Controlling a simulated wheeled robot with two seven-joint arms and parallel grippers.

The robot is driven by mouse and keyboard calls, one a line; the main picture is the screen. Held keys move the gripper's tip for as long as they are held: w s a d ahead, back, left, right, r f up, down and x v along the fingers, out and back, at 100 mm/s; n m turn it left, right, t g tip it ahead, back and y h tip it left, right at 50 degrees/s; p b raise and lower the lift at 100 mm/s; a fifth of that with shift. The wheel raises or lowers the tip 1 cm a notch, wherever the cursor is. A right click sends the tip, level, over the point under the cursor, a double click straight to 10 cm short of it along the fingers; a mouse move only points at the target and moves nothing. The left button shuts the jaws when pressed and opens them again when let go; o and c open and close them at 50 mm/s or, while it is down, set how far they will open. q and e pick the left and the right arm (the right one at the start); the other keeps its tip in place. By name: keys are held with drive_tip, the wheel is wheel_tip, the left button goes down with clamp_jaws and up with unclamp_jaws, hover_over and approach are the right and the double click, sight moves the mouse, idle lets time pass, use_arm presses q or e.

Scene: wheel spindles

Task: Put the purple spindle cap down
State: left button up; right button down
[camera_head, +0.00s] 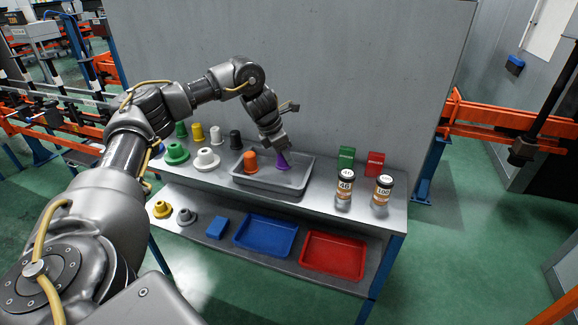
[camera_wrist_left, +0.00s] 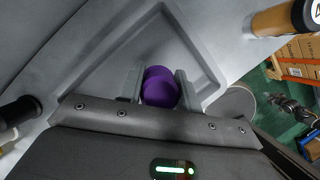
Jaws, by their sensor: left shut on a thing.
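The purple spindle cap (camera_head: 283,160) is in my left gripper (camera_head: 279,149), over the grey tray (camera_head: 299,190) on the upper shelf, right of the orange cap (camera_head: 250,162). In the left wrist view the purple cap (camera_wrist_left: 161,88) sits between the two fingers of my left gripper (camera_wrist_left: 157,90), with the tray's wall and floor (camera_wrist_left: 112,65) behind it. I cannot tell whether the cap touches the tray floor. My right gripper is not in view.
Two labelled jars (camera_head: 345,188) stand right of the tray, with a green box (camera_head: 346,157) and a red box (camera_head: 375,163) behind. Green, yellow, white and black spindle parts stand at the left. A blue tray (camera_head: 266,236) and a red tray (camera_head: 333,256) lie on the lower shelf.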

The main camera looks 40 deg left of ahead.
use_arm(q)
drive_tip(key=shift+w+d+f, duration=0.1)
drive_tip(key=shift+d+f, duration=0.05)
drive_tip(key=x, duration=0.3)
drive_tip(key=shift+s+f+p, duration=0.15)
drive_tip(key=shift+s+p, duration=0.2)
drive_tip(key=shift+p, duration=0.05)
drive_tip(key=shift+f, duration=0.35)
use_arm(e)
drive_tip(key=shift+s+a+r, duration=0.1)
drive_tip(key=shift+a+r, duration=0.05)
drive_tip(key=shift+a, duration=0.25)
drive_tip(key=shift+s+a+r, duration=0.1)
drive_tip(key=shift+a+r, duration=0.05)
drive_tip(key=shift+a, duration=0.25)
use_arm(q)
drive_tip(key=o, duration=1.1)
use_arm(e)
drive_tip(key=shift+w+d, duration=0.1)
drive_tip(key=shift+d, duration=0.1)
